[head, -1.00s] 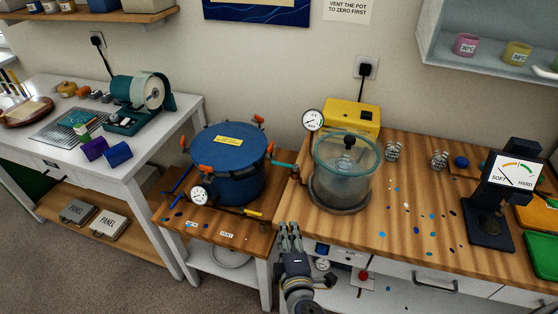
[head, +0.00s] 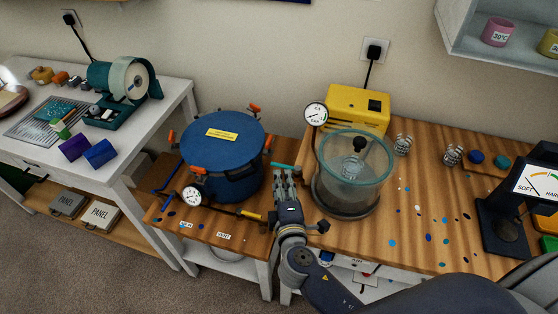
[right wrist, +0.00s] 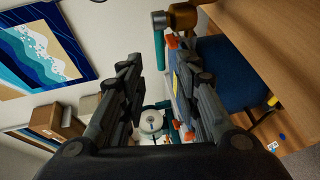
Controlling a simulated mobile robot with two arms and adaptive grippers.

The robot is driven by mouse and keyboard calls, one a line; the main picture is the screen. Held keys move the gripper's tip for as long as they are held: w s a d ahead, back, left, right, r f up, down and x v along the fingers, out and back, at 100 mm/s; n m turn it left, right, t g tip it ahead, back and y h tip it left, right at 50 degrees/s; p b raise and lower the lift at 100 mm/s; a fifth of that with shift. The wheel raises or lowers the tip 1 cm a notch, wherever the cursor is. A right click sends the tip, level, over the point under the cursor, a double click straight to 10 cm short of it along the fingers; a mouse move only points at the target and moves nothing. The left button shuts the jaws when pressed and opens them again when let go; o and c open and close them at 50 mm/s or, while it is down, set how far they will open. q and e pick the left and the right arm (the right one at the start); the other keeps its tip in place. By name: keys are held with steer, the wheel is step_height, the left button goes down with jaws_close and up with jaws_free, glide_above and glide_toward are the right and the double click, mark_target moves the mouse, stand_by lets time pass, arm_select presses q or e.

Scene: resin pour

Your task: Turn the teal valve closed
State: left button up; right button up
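The teal valve's handle (head: 284,166) shows as a short teal bar between the blue pot (head: 224,150) and the glass chamber (head: 352,180) in the head view. In the right wrist view the teal bar (right wrist: 159,50) lies ahead of the fingertips, beside a brass fitting (right wrist: 179,17). My right gripper (head: 286,175) is just in front of the handle and hides part of that area. Its fingers (right wrist: 158,75) are spread with nothing held between them. I cannot tell whether they touch the handle. My left gripper is not in view.
A yellow pump (head: 357,108) with another gauge (head: 316,115) stands behind the chamber. A hardness tester (head: 510,215) is at the right. The wooden bench (head: 420,200) has small coloured spots.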

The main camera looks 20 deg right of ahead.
mark_target(279, 164)
steer(key=p+x, duration=0.1)
steer(key=x, duration=0.6)
steer(key=shift+w+d+f, duration=0.1)
steer(key=shift+w+f, duration=0.05)
steer(key=shift+w, duration=0.15)
steer(key=shift+w+p, duration=0.25)
steer(key=shift+p, duration=0.05)
steer(key=shift+f, duration=0.1)
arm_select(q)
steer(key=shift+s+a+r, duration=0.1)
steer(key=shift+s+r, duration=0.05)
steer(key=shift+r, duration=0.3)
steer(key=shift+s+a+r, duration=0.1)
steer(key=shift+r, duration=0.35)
arm_select(e)
jaws_close()
